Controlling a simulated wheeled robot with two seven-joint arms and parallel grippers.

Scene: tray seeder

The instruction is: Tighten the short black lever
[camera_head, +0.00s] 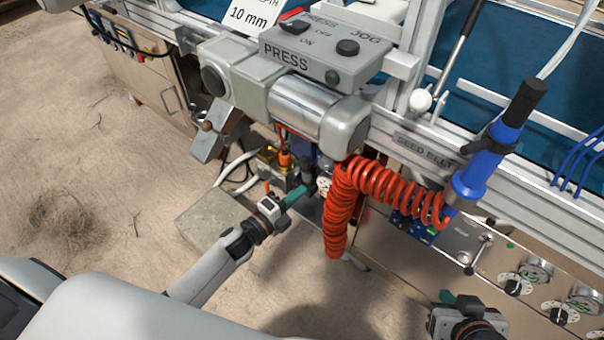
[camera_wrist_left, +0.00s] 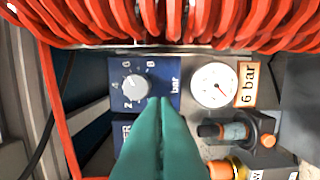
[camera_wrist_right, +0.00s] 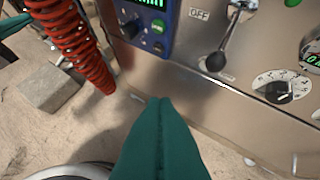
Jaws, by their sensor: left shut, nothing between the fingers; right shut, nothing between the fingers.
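My left gripper (camera_head: 300,192) is shut and empty, its green fingers under the press, left of the red coiled hose. In the left wrist view its fingertips (camera_wrist_left: 160,100) lie just below a blue bar dial (camera_wrist_left: 134,88). A short black part (camera_wrist_left: 209,131) with a grey-blue middle sits beside a black bracket (camera_wrist_left: 263,126), right of the fingers and apart from them in the picture; I cannot tell if it is the short black lever. My right gripper (camera_head: 447,297) is shut and empty before the lower panel. Its fingertips show in the right wrist view (camera_wrist_right: 160,101).
The red coiled hose (camera_head: 337,215) hangs close beside my left gripper. A round gauge (camera_wrist_left: 214,85) has a 6 bar label (camera_wrist_left: 248,84). A black-knobbed switch lever (camera_wrist_right: 217,60) stands near OFF. A blue tool (camera_head: 475,180) sits in a black holder. A concrete block (camera_head: 205,220) lies below.

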